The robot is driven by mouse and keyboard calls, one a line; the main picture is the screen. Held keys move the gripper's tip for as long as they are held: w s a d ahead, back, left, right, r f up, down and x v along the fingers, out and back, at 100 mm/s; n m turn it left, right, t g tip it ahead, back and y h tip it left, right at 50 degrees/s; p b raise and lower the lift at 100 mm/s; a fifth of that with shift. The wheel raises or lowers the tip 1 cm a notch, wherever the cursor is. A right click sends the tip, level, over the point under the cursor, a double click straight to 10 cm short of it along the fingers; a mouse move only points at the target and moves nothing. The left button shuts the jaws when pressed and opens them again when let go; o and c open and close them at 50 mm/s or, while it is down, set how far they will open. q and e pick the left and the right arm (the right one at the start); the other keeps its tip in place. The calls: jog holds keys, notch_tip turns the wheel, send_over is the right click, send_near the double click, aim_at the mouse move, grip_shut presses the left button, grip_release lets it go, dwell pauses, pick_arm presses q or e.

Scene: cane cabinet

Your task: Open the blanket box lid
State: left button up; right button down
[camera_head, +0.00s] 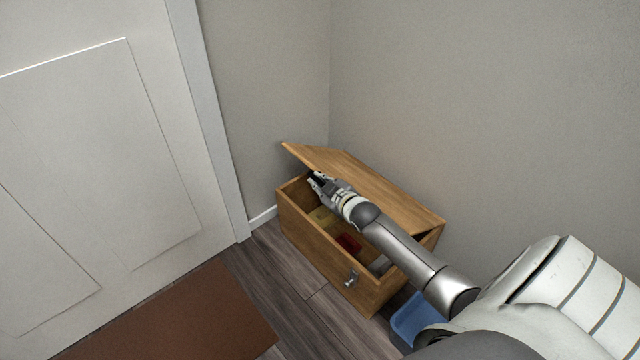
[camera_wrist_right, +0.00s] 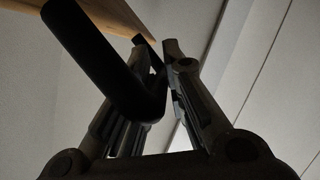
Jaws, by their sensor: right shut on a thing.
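The blanket box (camera_head: 310,240) is a wooden chest in the corner by the wall. Its wooden lid (camera_head: 375,185) is partly raised and tilted, with its front edge lifted off the box. My right gripper (camera_head: 317,182) is at the lid's front edge near the left end, over the box opening. In the right wrist view, my right gripper (camera_wrist_right: 155,62) is shut on a dark bent handle (camera_wrist_right: 100,55) below the wooden lid edge (camera_wrist_right: 112,14). My left gripper is not in view.
Yellow, red (camera_head: 348,243) and pale items lie inside the box. A metal latch (camera_head: 351,277) is on its front. A blue container (camera_head: 405,318) stands at its right end. A brown mat (camera_head: 180,320) lies before the white door (camera_head: 80,150). The wall is close behind the lid.

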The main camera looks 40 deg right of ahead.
jog(key=shift+d, duration=0.15)
dwell(0.3)
jog(key=c, duration=1.5)
grip_release()
jog(key=shift+s, duration=0.15)
jog(key=v, duration=1.1)
jog(key=shift+s+r, duration=0.15)
jog(key=shift+s, duration=0.2)
